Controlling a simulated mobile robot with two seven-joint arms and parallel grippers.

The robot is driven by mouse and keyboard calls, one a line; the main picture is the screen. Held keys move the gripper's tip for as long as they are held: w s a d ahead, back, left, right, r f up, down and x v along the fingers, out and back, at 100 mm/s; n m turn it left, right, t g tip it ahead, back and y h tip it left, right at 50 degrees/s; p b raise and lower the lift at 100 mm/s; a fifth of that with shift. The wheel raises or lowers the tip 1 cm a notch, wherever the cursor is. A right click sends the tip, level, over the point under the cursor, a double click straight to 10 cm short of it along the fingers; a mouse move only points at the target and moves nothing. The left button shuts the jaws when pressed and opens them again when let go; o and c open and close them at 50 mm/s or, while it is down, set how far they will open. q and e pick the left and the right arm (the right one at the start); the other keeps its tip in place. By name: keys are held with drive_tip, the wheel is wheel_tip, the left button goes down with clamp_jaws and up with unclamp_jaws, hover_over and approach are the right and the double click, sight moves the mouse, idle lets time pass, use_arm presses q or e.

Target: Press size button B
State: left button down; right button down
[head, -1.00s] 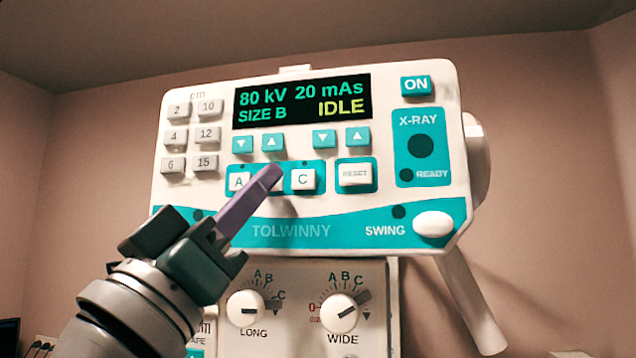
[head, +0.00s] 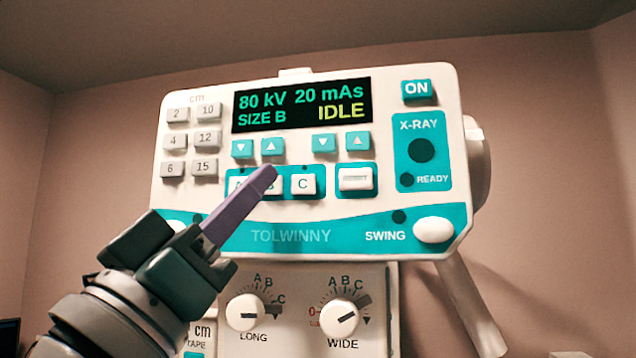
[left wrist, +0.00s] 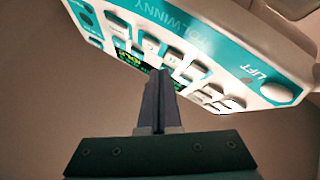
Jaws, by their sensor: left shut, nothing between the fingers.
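The white and teal control panel (head: 330,232) faces me, and its display (head: 302,104) reads 80 kV, 20 mAs, SIZE B and IDLE. Size button B (head: 276,187) sits between button A (head: 236,184) and button C (head: 303,184) and is partly hidden by my left gripper (head: 266,175). The gripper's purple fingers are shut, with nothing between them. Their tip overlaps the upper left of button B; I cannot tell whether it touches. The left wrist view shows the closed fingertips (left wrist: 160,76) in front of the panel's keys. My right gripper is not in view.
Arrow keys (head: 271,147) lie just above the size buttons, and a wide key (head: 355,180) is to their right. Number keys (head: 174,141) are at the left. Two knobs (head: 246,311) (head: 341,318) stick out below the panel.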

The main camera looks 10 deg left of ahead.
use_arm(q)
drive_tip(key=s+p, duration=0.1)
drive_tip(key=s, duration=0.4)
drive_tip(key=shift+a, duration=0.1)
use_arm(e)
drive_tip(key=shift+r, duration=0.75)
use_arm(q)
wheel_tip(320, 180, down, 19)
drive_tip(key=s+m+g+y+p, duration=0.1)
drive_tip(key=g+y+p, duration=0.3)
drive_tip(key=g, duration=0.7)
drive_tip(key=s+a+f+g+y, duration=0.2)
drive_tip(key=s+f+g, duration=0.3)
drive_tip(key=s, duration=0.3)
drive_tip(key=s+a+f+g+y, duration=0.2)
drive_tip(key=s+a+f+g, duration=0.2)
drive_tip(key=s+f, duration=0.3)
drive_tip(key=shift+s+a+m+g+y+p, duration=0.4)
drive_tip(key=shift+s+g, duration=0.3)
drive_tip(key=shift+s, duration=0.5)
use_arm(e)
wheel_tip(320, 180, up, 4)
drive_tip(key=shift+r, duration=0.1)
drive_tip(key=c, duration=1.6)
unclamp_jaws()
